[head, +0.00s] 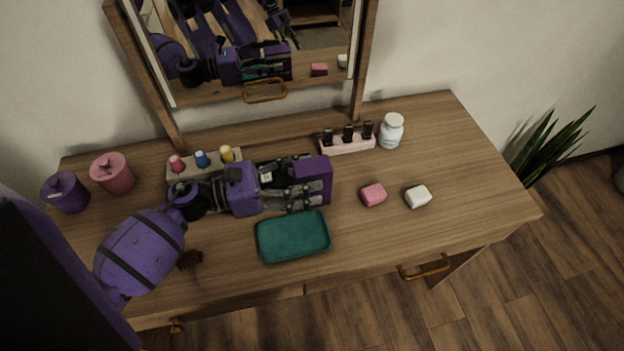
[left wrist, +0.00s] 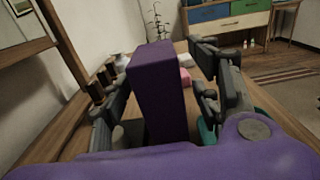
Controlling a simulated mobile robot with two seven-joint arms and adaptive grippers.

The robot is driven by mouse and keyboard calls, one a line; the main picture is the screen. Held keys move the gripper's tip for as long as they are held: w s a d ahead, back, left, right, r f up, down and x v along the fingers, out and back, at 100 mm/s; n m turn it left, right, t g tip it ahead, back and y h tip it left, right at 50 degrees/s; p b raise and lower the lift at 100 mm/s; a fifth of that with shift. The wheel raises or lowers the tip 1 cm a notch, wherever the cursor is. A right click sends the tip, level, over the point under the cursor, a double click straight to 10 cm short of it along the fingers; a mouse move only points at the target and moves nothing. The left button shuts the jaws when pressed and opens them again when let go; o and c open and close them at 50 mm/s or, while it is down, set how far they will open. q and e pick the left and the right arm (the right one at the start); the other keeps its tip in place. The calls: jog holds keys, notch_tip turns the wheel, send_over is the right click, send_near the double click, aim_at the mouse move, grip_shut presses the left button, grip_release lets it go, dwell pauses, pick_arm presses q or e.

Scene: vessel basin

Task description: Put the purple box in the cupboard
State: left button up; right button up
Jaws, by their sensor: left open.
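The purple box (head: 314,178) stands on the wooden dressing table, just in front of the mirror unit. My left gripper (head: 305,182) is low over the table, with its fingers open on either side of the box. In the left wrist view the box (left wrist: 157,90) stands upright between the two spread fingers (left wrist: 160,100); I cannot tell whether either finger touches it. A wood-framed mirror door (head: 315,45) with a loop handle (head: 265,91) is on the wall above the table and looks shut; it may be the cupboard. My right gripper is not in view.
A teal tray (head: 292,237) lies just in front of my gripper. Nail polish holders (head: 205,165) (head: 347,145) and a white jar (head: 391,130) stand at the back. Pink (head: 373,195) and white (head: 418,196) soaps lie to the right. The table's right end is clear.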

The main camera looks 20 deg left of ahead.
pick_arm(q)
jog(key=shift+x, duration=1)
jog(key=shift+a, duration=0.1)
jog(key=shift+c, duration=0.4)
grip_shut()
